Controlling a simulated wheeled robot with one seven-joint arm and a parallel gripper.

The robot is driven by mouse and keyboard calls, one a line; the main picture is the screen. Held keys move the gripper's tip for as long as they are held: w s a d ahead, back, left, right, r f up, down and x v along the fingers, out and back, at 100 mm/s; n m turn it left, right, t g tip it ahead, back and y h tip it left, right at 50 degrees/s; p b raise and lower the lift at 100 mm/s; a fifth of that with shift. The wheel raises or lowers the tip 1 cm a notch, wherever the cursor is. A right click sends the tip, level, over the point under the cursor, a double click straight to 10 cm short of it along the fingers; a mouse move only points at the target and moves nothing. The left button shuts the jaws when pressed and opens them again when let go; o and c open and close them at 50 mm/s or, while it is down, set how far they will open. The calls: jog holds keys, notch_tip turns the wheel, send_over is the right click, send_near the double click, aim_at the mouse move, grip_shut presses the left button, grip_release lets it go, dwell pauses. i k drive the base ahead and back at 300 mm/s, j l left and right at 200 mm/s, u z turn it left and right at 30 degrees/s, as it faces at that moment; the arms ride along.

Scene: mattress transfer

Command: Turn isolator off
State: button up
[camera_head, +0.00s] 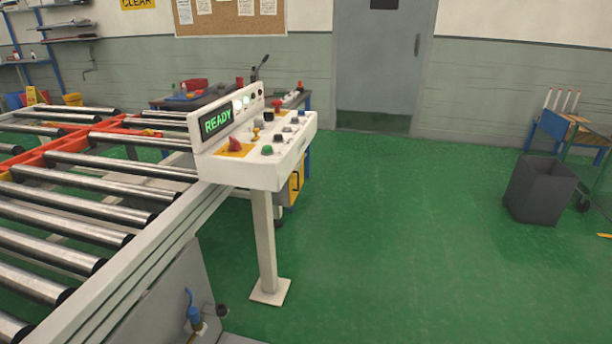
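A white control console (255,175) stands on a post at the end of the roller conveyor, in the middle of the view. A red rotary knob on a yellow plate (234,146) sits at its left end and looks like the isolator. Its exact handle angle is too small to tell. A lit display (217,120) behind the knob reads READY in green. Green, black, red and other small controls lie further along the panel. My gripper is not in view.
Roller conveyor (75,215) with an orange-red frame section fills the left. A blue-handled valve (193,312) is low at the front. A dark bin (540,190) stands at right. Green floor right of the console is clear, up to a grey door (375,70).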

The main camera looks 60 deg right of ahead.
aim_at(235, 147)
jog(key=z, duration=1.05)
